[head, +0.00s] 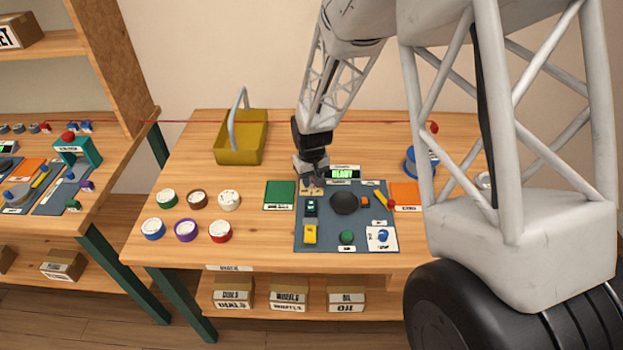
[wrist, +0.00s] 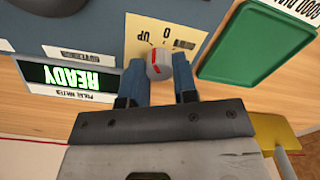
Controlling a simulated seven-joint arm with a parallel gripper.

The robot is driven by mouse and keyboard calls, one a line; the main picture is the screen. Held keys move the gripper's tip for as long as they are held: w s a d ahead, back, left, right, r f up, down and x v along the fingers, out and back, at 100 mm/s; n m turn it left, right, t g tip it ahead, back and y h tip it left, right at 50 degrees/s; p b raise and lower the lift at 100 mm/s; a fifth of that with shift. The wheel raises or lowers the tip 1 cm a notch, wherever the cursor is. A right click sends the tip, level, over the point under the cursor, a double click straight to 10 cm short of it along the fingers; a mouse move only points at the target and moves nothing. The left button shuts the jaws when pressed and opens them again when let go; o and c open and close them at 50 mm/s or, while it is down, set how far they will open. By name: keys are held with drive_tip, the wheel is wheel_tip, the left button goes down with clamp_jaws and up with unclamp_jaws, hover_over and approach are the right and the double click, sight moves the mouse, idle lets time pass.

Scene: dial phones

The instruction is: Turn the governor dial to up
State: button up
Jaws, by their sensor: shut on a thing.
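The governor dial (wrist: 158,66) is a small light-grey knob with a red stripe, on a pale yellow plate (wrist: 134,42) marked UP and 0. The stripe runs roughly up the wrist picture, nearer the UP mark than the 0; its exact setting is hard to tell. My gripper (wrist: 160,80) has its blue fingers shut on the knob, one on each side. In the head view my gripper (head: 311,178) reaches down to the back left of the blue-grey board (head: 328,236); it hides the knob there, and the plate (head: 311,191) shows just below it.
A lit READY display (head: 343,173) stands beside my gripper; it also shows in the wrist view (wrist: 75,79). A green tray (head: 279,195) lies close on the other side. A dark round dial (head: 344,202) and small parts occupy the board. A yellow basket (head: 240,137) stands back left.

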sight(311, 181)
drive_tip(key=shift+n, duration=0.7)
drive_tip(key=o, duration=0.9)
drive_tip(key=shift+o, duration=0.2)
drive_tip(key=shift+r, duration=3.9)
